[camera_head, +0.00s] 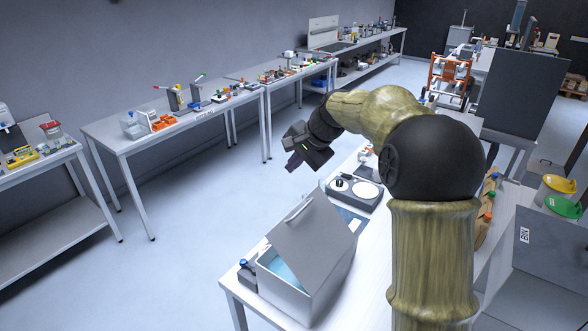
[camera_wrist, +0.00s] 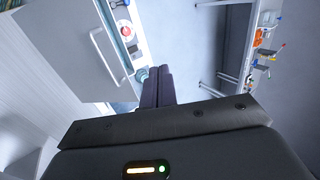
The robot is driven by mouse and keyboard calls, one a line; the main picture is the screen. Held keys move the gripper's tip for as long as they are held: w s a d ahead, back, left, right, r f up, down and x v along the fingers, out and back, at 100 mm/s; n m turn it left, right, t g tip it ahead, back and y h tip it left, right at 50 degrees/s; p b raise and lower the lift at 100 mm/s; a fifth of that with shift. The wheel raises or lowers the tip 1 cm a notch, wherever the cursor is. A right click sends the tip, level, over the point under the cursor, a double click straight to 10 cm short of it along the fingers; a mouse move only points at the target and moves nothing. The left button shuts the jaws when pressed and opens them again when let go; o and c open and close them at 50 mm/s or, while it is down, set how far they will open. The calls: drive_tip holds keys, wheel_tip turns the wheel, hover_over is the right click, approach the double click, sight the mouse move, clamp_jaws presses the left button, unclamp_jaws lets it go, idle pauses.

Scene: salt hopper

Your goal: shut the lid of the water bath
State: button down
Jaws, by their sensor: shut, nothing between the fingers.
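The water bath (camera_head: 285,296) is a pale grey box near the front left corner of the white bench. Its flat grey lid (camera_head: 315,240) stands raised and tilted, with blue water showing beneath it. A bar handle (camera_head: 299,207) is near the lid's upper edge. My gripper (camera_head: 294,161) is above and beyond the lid, apart from it, with its dark fingers shut and empty. In the wrist view the lid (camera_wrist: 70,45) and its handle (camera_wrist: 106,55) lie left of my gripper's closed fingers (camera_wrist: 157,82).
A device with a round white plate (camera_head: 366,191) stands behind the bath on the same bench. A small dark item with a blue top (camera_head: 246,270) sits beside the bath at left. Open floor (camera_head: 200,210) separates this bench from the wall tables (camera_head: 130,140).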

drive_tip(key=s+d+f+n+h, duration=0.1)
drive_tip(key=s+d+f, duration=0.3)
drive_tip(key=s, duration=0.5)
drive_tip(key=s+d+f+n+g+h+b, duration=0.1)
drive_tip(key=s+d+f+n+h, duration=0.1)
drive_tip(key=s+d+f+n, duration=0.2)
drive_tip(key=s+d+f+n+h+b, duration=0.1)
drive_tip(key=s+d+f, duration=0.3)
drive_tip(key=s+f, duration=0.5)
drive_tip(key=s+n+h, duration=0.1)
drive_tip(key=s, duration=0.5)
drive_tip(key=shift+s+d+f+n, duration=0.15)
drive_tip(key=shift+s+d+n, duration=0.05)
drive_tip(key=shift+s+n, duration=0.1)
drive_tip(key=shift+w, duration=0.1)
